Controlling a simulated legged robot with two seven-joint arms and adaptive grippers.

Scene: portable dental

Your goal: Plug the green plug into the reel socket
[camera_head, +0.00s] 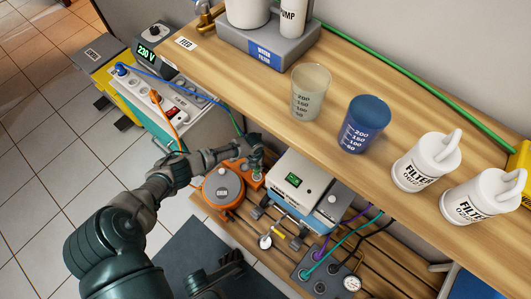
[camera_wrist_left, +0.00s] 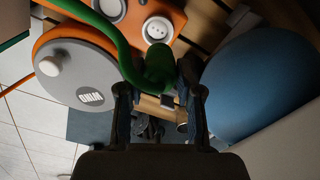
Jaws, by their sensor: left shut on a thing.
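My left gripper (camera_head: 252,152) is shut on the green plug (camera_wrist_left: 158,68), which also shows in the head view (camera_head: 257,161). The green cable curves from the plug up to the left in the wrist view. The orange cable reel (camera_head: 222,188) with its grey disc stands on the slatted lower shelf, below and beside the gripper. A round white reel socket (camera_wrist_left: 157,29) shows on its orange body in the wrist view, just beyond the plug and apart from it in the picture. The plug's front end is hidden. I do not see my right gripper clearly.
A white and blue machine (camera_head: 305,187) stands close right of the gripper. The wooden upper shelf (camera_head: 345,60) holds measuring cups and filter bottles above. A power strip (camera_head: 150,95) with orange and blue cables lies at left. A panel with hoses (camera_head: 325,270) sits lower right.

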